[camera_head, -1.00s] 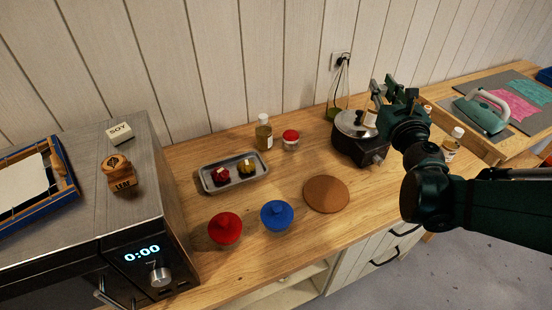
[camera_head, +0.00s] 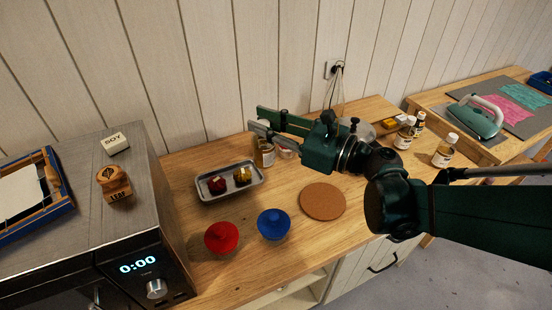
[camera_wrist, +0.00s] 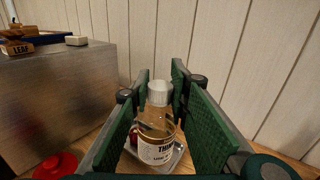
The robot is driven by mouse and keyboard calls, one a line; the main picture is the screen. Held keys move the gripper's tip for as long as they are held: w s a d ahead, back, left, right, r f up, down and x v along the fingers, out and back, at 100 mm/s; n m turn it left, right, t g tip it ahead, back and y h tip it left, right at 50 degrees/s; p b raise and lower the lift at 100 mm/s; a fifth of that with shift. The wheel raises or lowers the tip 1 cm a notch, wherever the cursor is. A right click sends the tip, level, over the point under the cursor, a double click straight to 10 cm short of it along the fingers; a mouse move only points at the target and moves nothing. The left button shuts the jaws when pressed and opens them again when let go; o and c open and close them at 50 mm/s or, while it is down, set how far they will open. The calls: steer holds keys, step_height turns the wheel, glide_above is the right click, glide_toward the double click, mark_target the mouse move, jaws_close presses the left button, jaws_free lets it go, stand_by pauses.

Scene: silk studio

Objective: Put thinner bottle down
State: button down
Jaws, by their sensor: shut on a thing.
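The thinner bottle is a clear bottle of yellowish liquid with a white cap and a label that begins "THIN". It stands upright between the green fingers of my gripper in the wrist view (camera_wrist: 157,150), and my gripper (camera_head: 256,119) is shut on it. In the head view the bottle (camera_head: 264,154) is just behind the metal tray's right end, its top hidden by a finger. It is at or very near the tabletop; I cannot tell whether its base touches.
The metal tray (camera_head: 213,195) holds a red and a yellow item. A jar (camera_head: 287,153) is partly hidden beside the bottle. Several bottles (camera_head: 443,151) stand at right.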

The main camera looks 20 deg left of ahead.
steer(key=s+a+n+g, duration=0.2)
steer(key=s+g, duration=0.1)
steer(key=s, duration=0.4)
steer(key=shift+w+f, duration=0.15)
steer(key=shift+f, duration=1.1)
steer(key=shift+w+f, duration=0.15)
steer(key=shift+f, duration=1.1)
steer(key=shift+f, duration=0.1)
steer(key=shift+f+b, duration=0.95)
steer(key=shift+f, duration=1.9)
steer(key=shift+f+b, duration=0.7)
steer(key=shift+f, duration=1.5)
